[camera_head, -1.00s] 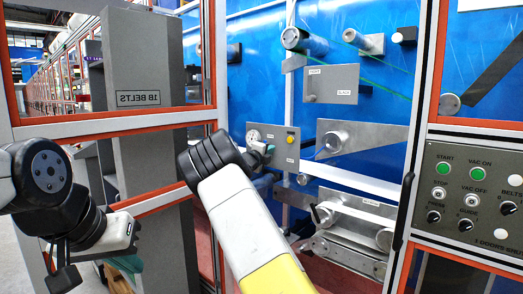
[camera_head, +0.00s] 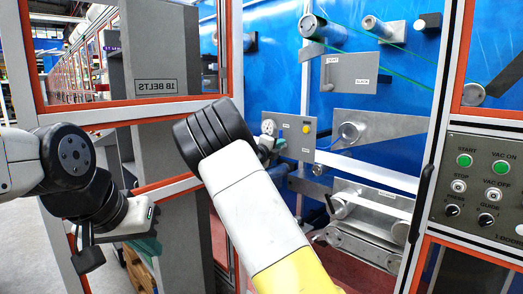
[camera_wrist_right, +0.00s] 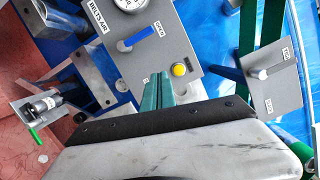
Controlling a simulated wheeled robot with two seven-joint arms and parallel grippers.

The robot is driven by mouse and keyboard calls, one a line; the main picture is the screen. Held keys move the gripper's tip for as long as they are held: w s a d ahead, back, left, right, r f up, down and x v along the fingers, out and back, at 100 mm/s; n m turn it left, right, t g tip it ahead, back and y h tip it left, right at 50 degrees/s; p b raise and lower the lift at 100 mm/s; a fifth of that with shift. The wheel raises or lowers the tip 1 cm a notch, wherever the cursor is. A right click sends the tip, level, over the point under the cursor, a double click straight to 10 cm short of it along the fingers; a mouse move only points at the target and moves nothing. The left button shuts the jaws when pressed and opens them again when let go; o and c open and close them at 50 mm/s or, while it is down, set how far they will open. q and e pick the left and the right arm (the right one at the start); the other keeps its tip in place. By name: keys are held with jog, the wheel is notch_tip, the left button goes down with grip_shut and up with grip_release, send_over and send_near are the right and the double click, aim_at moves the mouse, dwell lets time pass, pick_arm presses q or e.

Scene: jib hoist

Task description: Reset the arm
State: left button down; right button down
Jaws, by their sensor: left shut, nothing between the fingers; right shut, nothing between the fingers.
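My right gripper (camera_wrist_right: 158,90) shows its teal fingers shut and empty in the right wrist view, in front of a grey panel (camera_wrist_right: 180,35). The panel has a gauge (camera_wrist_right: 129,3), a blue-handled valve (camera_wrist_right: 138,40) and a yellow button (camera_wrist_right: 180,69). I cannot tell whether the fingertips touch the panel. In the head view, my right forearm hides most of that gripper, which is beside the same panel (camera_head: 294,128). My left gripper (camera_head: 150,246) hangs at the lower left, shut and empty, partly hidden by its wrist.
Orange-and-white frame posts (camera_head: 236,60) stand left of the open machine bay. A control panel (camera_head: 487,180) with green buttons is at the right. Grey rollers and plates (camera_head: 365,215) fill the lower bay. A grey column (camera_head: 165,45) labelled for belts stands behind the left frame.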

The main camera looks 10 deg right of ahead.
jog(key=s+d+f+m+g, duration=0.4)
jog(key=s+d+m+g, duration=0.1)
jog(key=s+d+m, duration=0.5)
jog(key=s+d+f+m+g+y, duration=0.2)
jog(key=s+f+m+g+y, duration=0.2)
jog(key=s+m, duration=0.75)
jog(key=s+a+m+y, duration=0.3)
jog(key=s+a+m, duration=0.2)
jog(key=s+m, duration=0.2)
jog(key=s+a+r+m+y, duration=0.1)
jog(key=s+a+m+y, duration=0.2)
jog(key=s+a+m, duration=0.3)
jog(key=s+a+r+m+t+y, duration=0.1)
jog(key=s+a+m+y, duration=0.2)
jog(key=s, duration=1.1)
jog(key=a+m, duration=0.3)
jog(key=m, duration=0.2)
jog(key=shift+r+y, duration=0.15)
jog(key=shift+y, duration=0.25)
